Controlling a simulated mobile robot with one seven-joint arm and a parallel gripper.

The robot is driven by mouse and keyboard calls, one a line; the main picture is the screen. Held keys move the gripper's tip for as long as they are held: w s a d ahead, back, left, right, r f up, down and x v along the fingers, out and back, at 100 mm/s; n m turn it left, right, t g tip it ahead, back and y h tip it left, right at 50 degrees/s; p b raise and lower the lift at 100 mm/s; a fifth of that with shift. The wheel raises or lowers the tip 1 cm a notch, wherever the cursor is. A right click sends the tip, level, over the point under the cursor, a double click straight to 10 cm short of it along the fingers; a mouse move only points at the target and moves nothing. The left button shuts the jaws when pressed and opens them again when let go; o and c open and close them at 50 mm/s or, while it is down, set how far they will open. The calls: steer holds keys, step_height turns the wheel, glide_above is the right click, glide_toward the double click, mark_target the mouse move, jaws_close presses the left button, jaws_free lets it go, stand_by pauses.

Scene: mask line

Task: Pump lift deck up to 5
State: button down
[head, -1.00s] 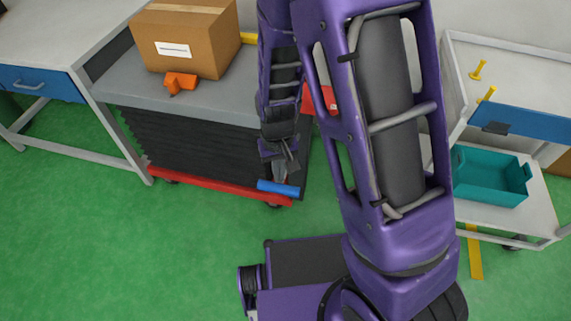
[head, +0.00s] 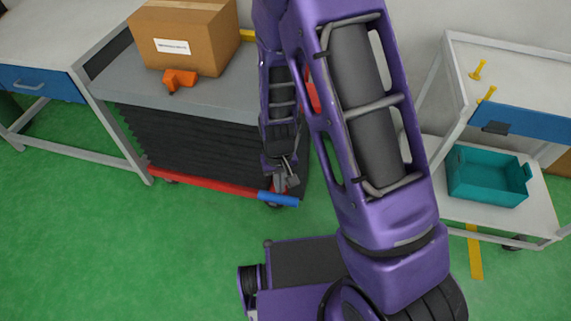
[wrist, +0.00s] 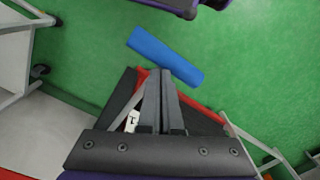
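The lift deck (head: 140,90) is a grey platform on black bellows (head: 200,145) over a red base (head: 215,183). Its blue pedal (head: 278,199) sticks out at the base's front right corner. It also shows in the wrist view (wrist: 165,56), just beyond the fingertips. My gripper (head: 287,183) points down right at the pedal, and I cannot tell whether it touches. In the wrist view its two fingers (wrist: 160,80) are together with nothing between them. A white label with a dark mark (wrist: 132,121) is partly hidden beside the fingers. The deck's height reading is not legible.
A cardboard box (head: 185,35) and an orange tool (head: 179,79) sit on the deck. A workbench with a blue drawer (head: 38,82) stands left. A white cart (head: 500,220) with a teal bin (head: 485,190) stands right. Green floor in front is clear.

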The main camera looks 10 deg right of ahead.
steer(key=f, duration=0.8)
steer(key=shift+w+d+f, duration=0.1)
steer(key=shift+w+f, duration=0.1)
steer(key=shift+f, duration=0.15)
stand_by(0.5)
steer(key=r+p, duration=0.3)
steer(key=r, duration=0.2)
steer(key=r+p, duration=0.4)
steer(key=s+r+p, duration=0.1)
steer(key=r+p, duration=0.2)
steer(key=r, duration=0.2)
steer(key=shift+r, duration=0.3)
steer(key=shift+w+f, duration=0.1)
steer(key=shift+f, duration=0.05)
